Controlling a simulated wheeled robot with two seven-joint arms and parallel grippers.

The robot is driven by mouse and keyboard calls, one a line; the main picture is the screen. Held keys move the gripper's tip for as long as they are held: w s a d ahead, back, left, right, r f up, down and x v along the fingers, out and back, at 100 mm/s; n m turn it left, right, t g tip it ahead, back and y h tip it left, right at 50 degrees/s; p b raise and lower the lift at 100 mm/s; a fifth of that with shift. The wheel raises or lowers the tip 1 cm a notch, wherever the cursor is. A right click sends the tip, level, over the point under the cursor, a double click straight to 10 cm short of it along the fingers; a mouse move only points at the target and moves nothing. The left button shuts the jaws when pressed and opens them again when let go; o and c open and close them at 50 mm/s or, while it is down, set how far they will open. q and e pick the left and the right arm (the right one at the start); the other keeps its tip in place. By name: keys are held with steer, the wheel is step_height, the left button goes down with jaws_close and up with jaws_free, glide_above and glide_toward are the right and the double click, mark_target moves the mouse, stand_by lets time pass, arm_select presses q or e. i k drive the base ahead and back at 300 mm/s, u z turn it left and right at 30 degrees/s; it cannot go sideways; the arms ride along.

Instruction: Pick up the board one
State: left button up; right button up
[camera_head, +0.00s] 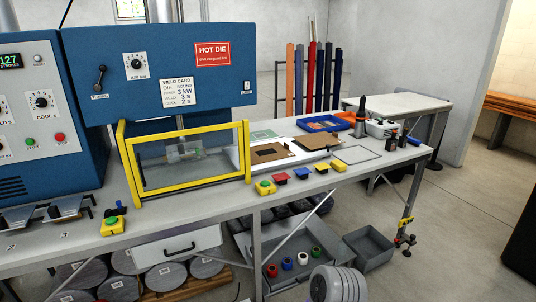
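A brown board (271,153) with a dark cut-out in its middle lies on a pale sheet on the grey workbench, right of the yellow guard frame. A second brown board (318,142) lies flat behind it to the right. I cannot tell from any marking which is board one. Neither of my grippers is in view, and nothing is seen touching the boards.
The yellow guard frame (190,199) stands on the bench (225,204) in front of the blue welder (190,35). Several coloured buttons (301,173) line the front edge. A blue tray (322,123) sits behind. A thin outlined rectangle (357,155) is empty.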

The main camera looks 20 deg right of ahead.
mark_target(260, 153)
steer(key=z, duration=2.15)
steer(key=i, duration=3.25)
steer(key=u, duration=2.4)
